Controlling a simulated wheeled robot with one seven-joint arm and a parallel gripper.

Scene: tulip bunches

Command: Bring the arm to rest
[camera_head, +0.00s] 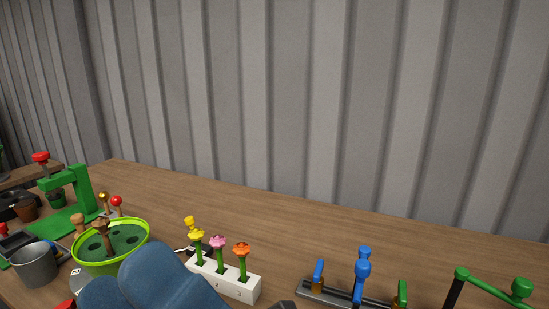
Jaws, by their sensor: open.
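Blue rounded links of my arm rise at the bottom edge, left of the middle. They cover part of the table and the front of the green pot. My gripper does not show clearly in this view. A small dark piece pokes up at the bottom edge near the middle, and I cannot tell what it is. A white block (235,285) on the wooden table (300,225) holds a yellow tulip (196,234), a pink tulip (218,242) and an orange tulip (241,249) upright in a row.
A lime-rimmed pot (147,243) and a grey bucket (36,265) stand left, near a green press-like stand (84,190). Right are a rail with blue-handled parts (362,268) and a green-handled bar (495,288). The table's back middle is clear before a corrugated wall (300,100).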

